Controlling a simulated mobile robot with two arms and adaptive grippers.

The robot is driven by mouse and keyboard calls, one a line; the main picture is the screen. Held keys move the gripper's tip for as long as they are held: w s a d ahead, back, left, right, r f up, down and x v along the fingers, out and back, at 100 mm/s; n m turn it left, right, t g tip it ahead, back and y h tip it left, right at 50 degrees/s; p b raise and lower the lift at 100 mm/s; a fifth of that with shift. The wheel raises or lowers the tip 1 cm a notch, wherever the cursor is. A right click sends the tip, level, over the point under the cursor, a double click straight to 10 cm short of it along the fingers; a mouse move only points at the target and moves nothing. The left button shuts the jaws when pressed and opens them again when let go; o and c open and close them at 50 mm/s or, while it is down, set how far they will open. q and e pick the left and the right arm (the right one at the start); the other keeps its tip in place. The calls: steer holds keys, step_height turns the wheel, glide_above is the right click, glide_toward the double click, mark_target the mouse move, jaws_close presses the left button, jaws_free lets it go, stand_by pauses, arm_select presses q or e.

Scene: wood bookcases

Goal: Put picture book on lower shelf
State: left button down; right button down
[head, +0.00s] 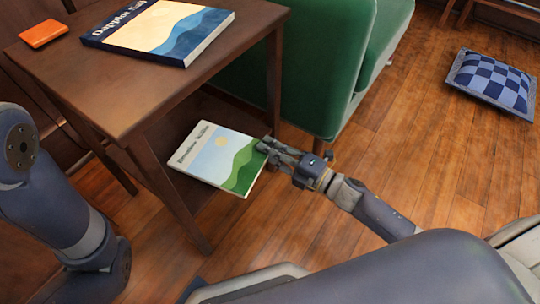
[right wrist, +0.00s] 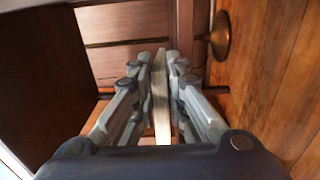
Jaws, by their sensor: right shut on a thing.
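A picture book (head: 217,157) with a pale sky, a sun and green hills on its cover is at the level of the small table's lower shelf (head: 190,113). Its far part is over the shelf and its near corner sticks out past the shelf's edge. I cannot tell whether it touches the shelf. My right gripper (head: 268,150) is shut on the book's right edge. In the right wrist view the book (right wrist: 160,95) shows edge-on between the fingers. My left arm shows at the left, but its gripper is out of view.
The dark wood table (head: 120,85) carries a larger blue and cream book (head: 160,30) and a small orange book (head: 43,33) on top. A table leg stands near the book. A green armchair (head: 300,70) is close behind. A checkered cushion (head: 493,82) lies on the floor at right.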

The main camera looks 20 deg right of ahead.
steer(key=shift+f, duration=0.5)
steer(key=shift+f, duration=0.15)
steer(key=c, duration=1.6)
jaws_free()
